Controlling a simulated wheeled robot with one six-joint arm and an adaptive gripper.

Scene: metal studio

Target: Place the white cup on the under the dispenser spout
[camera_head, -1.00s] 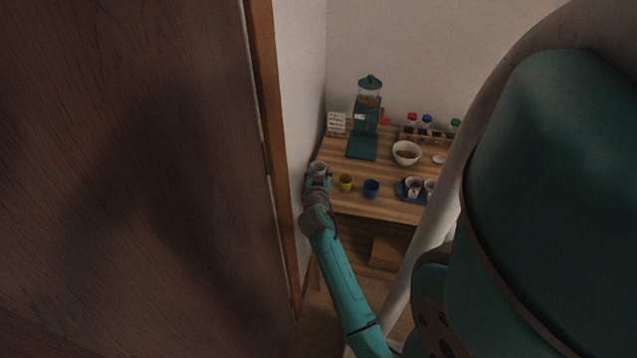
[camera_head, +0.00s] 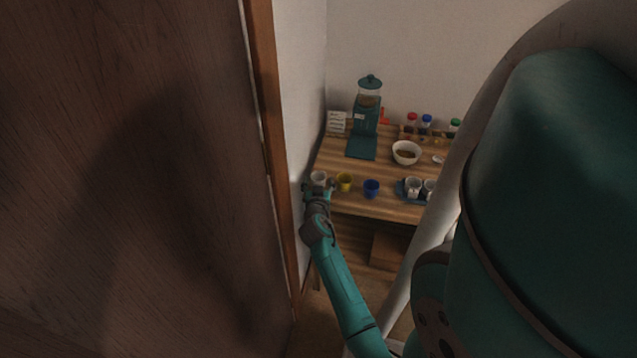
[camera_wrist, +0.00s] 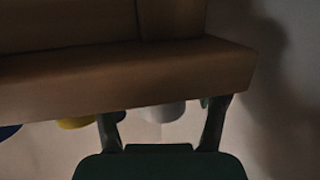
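The white cup (camera_head: 319,177) stands at the front left corner of the wooden table, beside the yellow cup (camera_head: 344,182). My gripper (camera_head: 318,188) is at the table's front edge, just in front of the white cup. The upside-down wrist view shows the white cup (camera_wrist: 162,112) between the spread fingers of my gripper (camera_wrist: 162,122), with gaps on both sides; the table edge hides part of it. The green dispenser (camera_head: 364,125) stands at the back of the table, with a flat base below its upper part. Its spout is too small to make out.
A blue cup (camera_head: 371,188) stands right of the yellow one. A tray (camera_head: 402,190) with white cups is farther right, and a bowl (camera_head: 406,153) is behind. A white sign (camera_head: 337,123) stands left of the dispenser. The wall is close on the left.

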